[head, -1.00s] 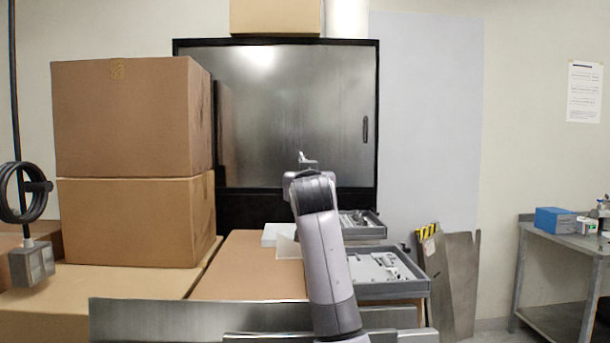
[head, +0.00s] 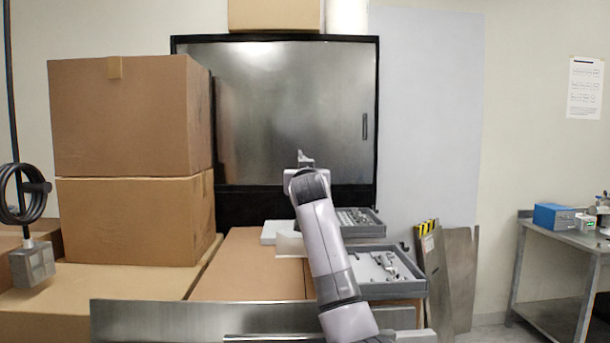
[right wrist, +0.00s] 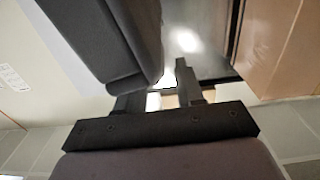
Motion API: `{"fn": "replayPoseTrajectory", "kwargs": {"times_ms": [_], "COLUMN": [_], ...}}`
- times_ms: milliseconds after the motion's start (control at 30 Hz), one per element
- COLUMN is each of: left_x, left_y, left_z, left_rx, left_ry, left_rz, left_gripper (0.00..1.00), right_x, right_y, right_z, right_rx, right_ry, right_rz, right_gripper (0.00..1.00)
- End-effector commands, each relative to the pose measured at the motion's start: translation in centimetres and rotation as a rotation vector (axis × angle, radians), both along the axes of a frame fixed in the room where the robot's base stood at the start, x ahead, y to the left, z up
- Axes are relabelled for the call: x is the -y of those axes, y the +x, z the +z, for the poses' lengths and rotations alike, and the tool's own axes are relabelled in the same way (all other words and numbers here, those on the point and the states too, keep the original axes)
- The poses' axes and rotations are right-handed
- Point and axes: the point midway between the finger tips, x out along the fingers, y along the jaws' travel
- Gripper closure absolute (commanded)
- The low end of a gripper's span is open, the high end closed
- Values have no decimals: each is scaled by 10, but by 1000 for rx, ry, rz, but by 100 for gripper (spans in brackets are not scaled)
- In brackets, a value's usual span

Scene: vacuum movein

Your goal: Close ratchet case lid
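The ratchet case lies open on a cardboard box right of centre in the head view. Its near grey tray (head: 420,291) holds metal tools, and its rear grey half (head: 372,232) holds rows of small pieces. My right gripper (head: 304,157) is raised left of the rear half, with the arm partly covering the case's left side. In the right wrist view, the right gripper (right wrist: 160,88) has its fingers apart with nothing visible between them. A dark grey slab (right wrist: 100,38), seemingly part of the case, covers part of one finger. My left gripper is out of view.
Stacked cardboard boxes (head: 130,120) stand at the left. A pale flat item (head: 272,231) lies left of my arm. A dark-framed metal panel (head: 280,110) stands behind. A metal table (head: 570,245) is at the far right.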

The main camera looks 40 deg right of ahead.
Motion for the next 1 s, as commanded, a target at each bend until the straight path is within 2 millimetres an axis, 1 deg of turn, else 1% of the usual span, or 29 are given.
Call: {"fn": "replayPoseTrajectory", "kwargs": {"times_ms": [267,367,400,633,767,867,1000], "left_x": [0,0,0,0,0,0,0], "left_y": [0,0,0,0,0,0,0], "left_z": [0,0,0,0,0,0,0], "left_rx": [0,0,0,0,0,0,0], "left_ry": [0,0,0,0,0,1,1], "left_rz": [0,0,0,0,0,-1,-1], "left_gripper": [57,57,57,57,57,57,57], "right_x": [1,0,0,1,6,13,29], "right_y": [1,1,1,0,-4,-10,-24], "right_z": [0,0,0,0,2,4,8], "right_rx": [0,-1,0,3,18,41,95], "right_ry": [0,-1,0,3,19,47,108], "right_rz": [0,0,0,0,-1,0,-1], "right_gripper": [63,92,100,100,100,100,100]}}
